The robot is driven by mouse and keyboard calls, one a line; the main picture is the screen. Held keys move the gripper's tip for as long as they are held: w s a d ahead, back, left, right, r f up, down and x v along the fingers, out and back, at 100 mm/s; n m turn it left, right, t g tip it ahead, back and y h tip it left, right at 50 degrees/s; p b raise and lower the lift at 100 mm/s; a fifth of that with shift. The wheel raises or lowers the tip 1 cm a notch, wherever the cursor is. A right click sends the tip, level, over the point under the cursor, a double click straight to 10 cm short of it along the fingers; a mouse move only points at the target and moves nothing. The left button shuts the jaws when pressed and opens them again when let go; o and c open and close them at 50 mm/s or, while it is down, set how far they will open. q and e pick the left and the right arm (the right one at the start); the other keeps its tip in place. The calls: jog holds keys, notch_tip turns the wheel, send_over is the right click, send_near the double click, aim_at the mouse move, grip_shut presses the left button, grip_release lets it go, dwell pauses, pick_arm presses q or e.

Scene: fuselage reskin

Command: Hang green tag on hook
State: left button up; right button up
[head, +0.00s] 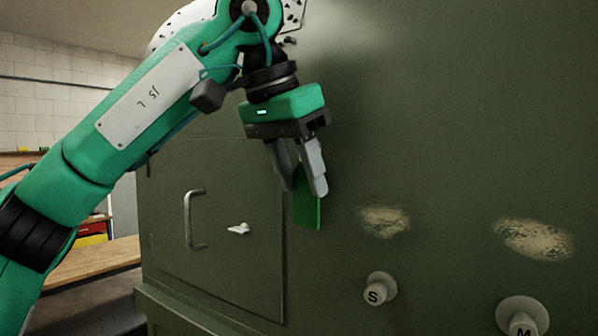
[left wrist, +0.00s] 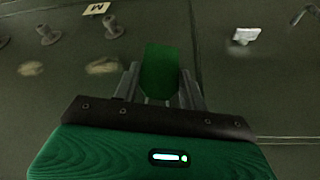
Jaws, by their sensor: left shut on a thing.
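The green tag (head: 307,210) is a flat plate hanging down from my left gripper (head: 304,190), whose two grey fingers are shut on it. The gripper points downward in front of the dark green panel. In the left wrist view the tag (left wrist: 160,72) stands out between the fingers. Another peg marked M (head: 522,318) is farther right. A small white fitting (head: 239,229) sits on the door to the left, apart from the tag. I cannot tell which is the hook.
The door (head: 215,265) has a metal bar handle (head: 189,218). Two worn pale patches (head: 385,222) (head: 533,238) lie above the pegs. A wooden bench (head: 95,262) stands at the left. The panel face right of the tag is open.

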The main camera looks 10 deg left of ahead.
pick_arm(q)
jog(key=o, duration=0.9)
jog(key=shift+o, duration=0.7)
jog(key=shift+r, duration=0.25)
jog(key=v, duration=1.3)
jog(key=shift+s, duration=0.15)
